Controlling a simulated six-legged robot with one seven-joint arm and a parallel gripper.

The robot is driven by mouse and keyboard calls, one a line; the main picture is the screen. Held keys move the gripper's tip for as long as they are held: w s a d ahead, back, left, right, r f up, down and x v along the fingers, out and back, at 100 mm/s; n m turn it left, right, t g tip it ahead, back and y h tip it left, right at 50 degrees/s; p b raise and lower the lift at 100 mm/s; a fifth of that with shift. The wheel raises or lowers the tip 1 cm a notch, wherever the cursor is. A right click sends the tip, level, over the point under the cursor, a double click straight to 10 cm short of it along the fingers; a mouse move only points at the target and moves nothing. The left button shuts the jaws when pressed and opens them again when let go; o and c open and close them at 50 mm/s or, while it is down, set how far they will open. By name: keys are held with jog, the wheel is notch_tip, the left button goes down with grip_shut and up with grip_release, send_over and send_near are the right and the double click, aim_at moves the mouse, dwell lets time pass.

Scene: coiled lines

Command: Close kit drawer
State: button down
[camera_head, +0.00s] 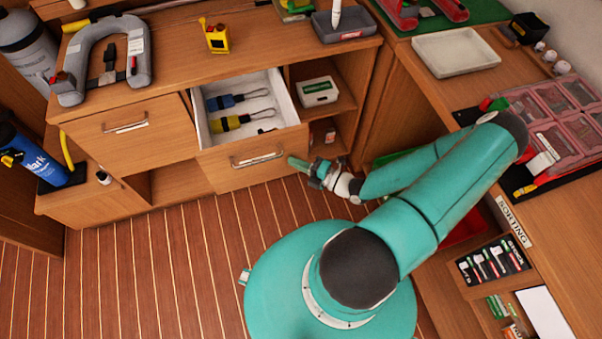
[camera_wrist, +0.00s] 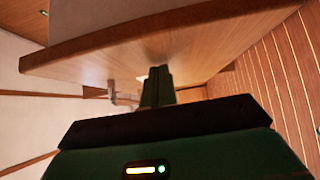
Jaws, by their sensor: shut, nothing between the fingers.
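The kit drawer (camera_head: 254,169) stands pulled out of the wooden cabinet, its white inside showing. My gripper (camera_head: 293,162) is shut and empty, at the right end of the drawer front. In the wrist view, my shut fingers (camera_wrist: 157,77) point at the wooden front panel (camera_wrist: 190,50), with the handle (camera_wrist: 121,96) to their left. I cannot tell whether the fingertips touch the panel.
A closed drawer (camera_head: 126,124) is to the left. Open shelves at right hold a white box (camera_head: 317,92). The right bench holds a white tray (camera_head: 455,53). Striped floor (camera_head: 150,265) is clear in front.

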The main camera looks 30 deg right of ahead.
jog(key=w+d, duration=0.2)
jog(key=w, duration=0.6)
jog(key=w+d, duration=0.2)
jog(key=w, duration=0.6)
jog(key=w+d, duration=0.2)
jog(key=w, duration=0.6)
jog(key=shift+w+d, duration=0.15)
jog(key=shift+d, duration=0.05)
jog(key=shift+w+d+r, duration=0.15)
jog(key=shift+w, duration=0.2)
jog(key=shift+w, duration=0.1)
